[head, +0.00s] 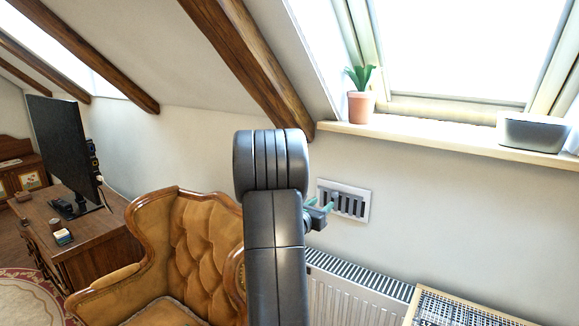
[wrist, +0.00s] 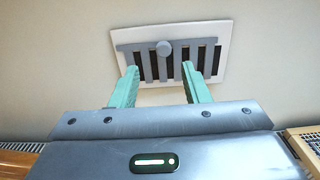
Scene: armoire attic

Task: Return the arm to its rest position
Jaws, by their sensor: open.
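My gripper (wrist: 157,84) is open and empty in the wrist view, its two green fingers apart. I cannot tell whether the fingertips touch the vent. In the head view, my arm is extended towards the wall, and my gripper (head: 327,206) shows partly behind it, beside the vent (head: 352,203).
A tufted armchair (head: 195,240) stands left of my arm. A radiator (head: 345,290) and a wicker-topped piece (head: 455,308) are below the vent. A sill (head: 430,138) above holds a potted plant (head: 360,105) and a grey box (head: 533,133). A desk (head: 90,235) with a monitor (head: 65,148) is far left.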

